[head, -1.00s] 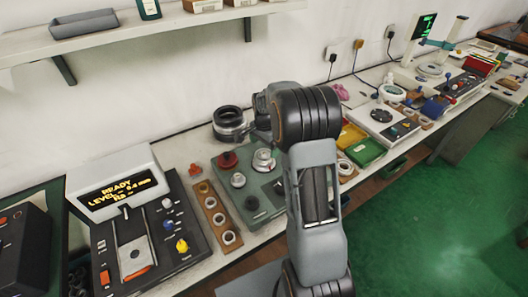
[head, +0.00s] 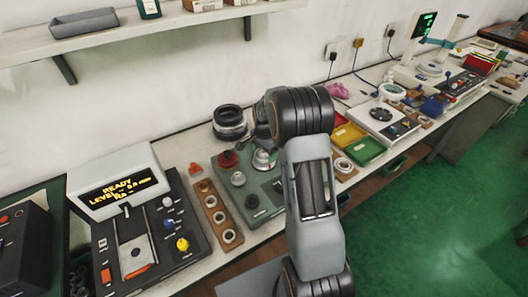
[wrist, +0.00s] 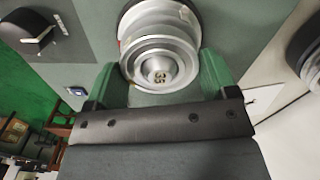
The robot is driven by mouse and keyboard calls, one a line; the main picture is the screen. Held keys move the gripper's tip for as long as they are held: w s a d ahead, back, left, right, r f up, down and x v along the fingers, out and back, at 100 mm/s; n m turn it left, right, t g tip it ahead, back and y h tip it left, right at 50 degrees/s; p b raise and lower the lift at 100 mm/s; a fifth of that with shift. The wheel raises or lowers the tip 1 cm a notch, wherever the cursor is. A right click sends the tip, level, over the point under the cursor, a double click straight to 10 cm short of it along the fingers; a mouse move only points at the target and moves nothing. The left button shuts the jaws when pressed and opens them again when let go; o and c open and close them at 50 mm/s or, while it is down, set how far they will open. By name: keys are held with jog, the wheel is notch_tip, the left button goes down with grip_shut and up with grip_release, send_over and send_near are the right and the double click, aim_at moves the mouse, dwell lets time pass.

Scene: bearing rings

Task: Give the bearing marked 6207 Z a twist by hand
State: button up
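A silver, stepped round piece (wrist: 160,55) with a small dark marking on its end fills the top middle of the wrist view. The marking is blurred, and I cannot read 6207 Z on anything. My gripper (wrist: 160,72) has its two green fingers spread, one on either side of this piece. I cannot tell whether they touch it. In the head view a silver piece (head: 263,162) stands on a grey-green plate (head: 266,193), partly hidden by my gripper. A second silver piece (head: 238,179) stands to its left.
A red knob (head: 228,159) and black knob (head: 252,201) share the plate. A dark ring stack (head: 230,122) stands behind. Yellow (head: 348,136) and green (head: 365,153) trays lie right.

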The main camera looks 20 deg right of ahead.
jog(key=c, duration=0.7)
jog(key=shift+n, duration=1.1)
jog(key=shift+n, duration=1.1)
jog(key=shift+n, duration=1.1)
jog(key=shift+w+n+b, duration=0.1)
jog(key=shift+n+b, duration=0.2)
jog(key=shift+n, duration=0.8)
